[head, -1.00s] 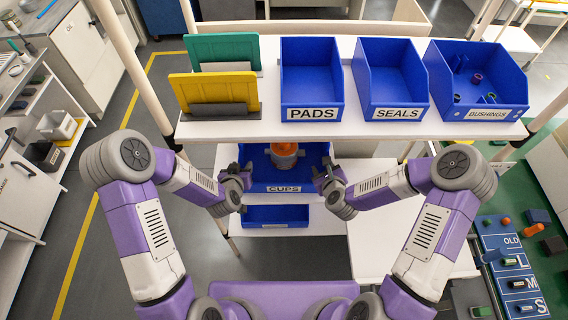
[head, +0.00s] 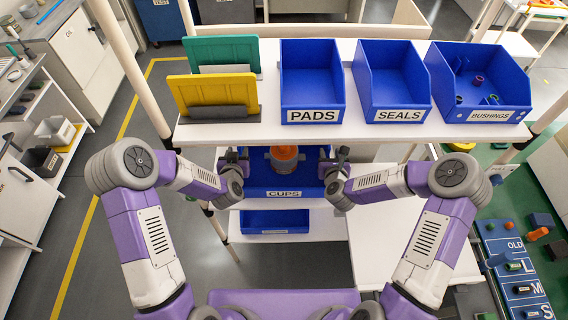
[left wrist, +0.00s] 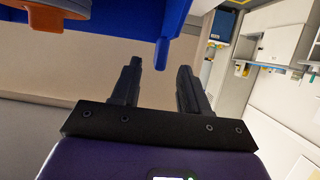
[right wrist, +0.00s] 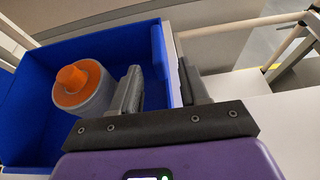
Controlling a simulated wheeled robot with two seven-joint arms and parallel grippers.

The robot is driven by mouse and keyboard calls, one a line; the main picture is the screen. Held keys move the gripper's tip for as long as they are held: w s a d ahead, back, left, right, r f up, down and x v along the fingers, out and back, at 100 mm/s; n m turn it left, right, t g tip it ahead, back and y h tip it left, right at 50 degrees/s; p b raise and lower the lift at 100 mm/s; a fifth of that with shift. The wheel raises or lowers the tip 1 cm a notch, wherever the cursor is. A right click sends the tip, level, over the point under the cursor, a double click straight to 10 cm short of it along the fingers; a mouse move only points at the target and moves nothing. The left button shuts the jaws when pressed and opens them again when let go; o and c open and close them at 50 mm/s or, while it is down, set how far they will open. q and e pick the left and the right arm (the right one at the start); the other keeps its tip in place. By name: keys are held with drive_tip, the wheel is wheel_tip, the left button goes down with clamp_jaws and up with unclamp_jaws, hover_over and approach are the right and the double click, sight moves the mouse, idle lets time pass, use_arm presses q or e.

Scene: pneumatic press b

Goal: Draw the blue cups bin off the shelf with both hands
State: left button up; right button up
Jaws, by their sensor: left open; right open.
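The blue cups bin (head: 312,193), labelled CUPS, sits on the shelf below the top board. It holds a grey round part with an orange top (head: 285,154). My left gripper (head: 240,158) is open at the bin's left side. In the left wrist view, the bin's blue wall (left wrist: 170,25) reaches down between the open fingers (left wrist: 158,68). My right gripper (head: 337,158) is open at the right side. In the right wrist view, the bin's side wall (right wrist: 158,48) lies between the open fingers (right wrist: 160,68), one on the bin's inner side. I cannot tell if either gripper touches the wall.
Above are the PADS bin (head: 313,115), SEALS bin (head: 397,114) and BUSHINGS bin (head: 490,115), with yellow (head: 214,92) and green (head: 222,52) panels beside them. Another blue bin (head: 262,217) stands below. A white surface (head: 385,235) lies to the lower right.

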sight(329, 151)
use_arm(q)
drive_tip(key=shift+x, duration=2.05)
use_arm(e)
drive_tip(key=shift+x, duration=2.15)
use_arm(q)
clamp_jaws()
use_arm(e)
clamp_jaws()
